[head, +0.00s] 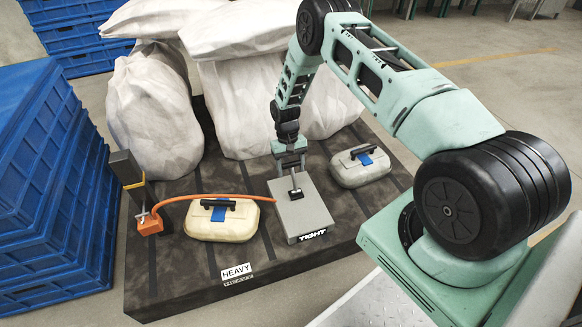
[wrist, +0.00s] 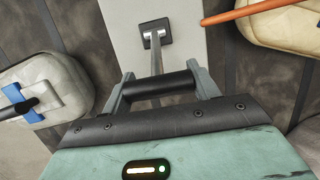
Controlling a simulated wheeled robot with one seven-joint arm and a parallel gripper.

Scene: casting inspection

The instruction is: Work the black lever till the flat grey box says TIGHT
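The flat grey box (head: 290,218) lies on the dark platform, and the label on its front end reads TIGHT (head: 313,235). The black lever (head: 295,193) stands on its top; in the wrist view its grey rod runs from a foot plate (wrist: 157,34) to a black crossbar (wrist: 160,86). My gripper (head: 289,160) is above the box. In the wrist view my gripper (wrist: 163,84) has one finger at each end of the crossbar, apparently touching both ends. The grey box (wrist: 183,60) also shows behind the lever there.
A cream case (head: 222,226) with a blue strap lies left of the box, an orange hose (head: 200,196) passing over it. A pale case (head: 360,168) lies at right. White sacks (head: 155,115) stand behind, blue crates (head: 45,190) at left. A HEAVY label (head: 236,271) marks the platform front.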

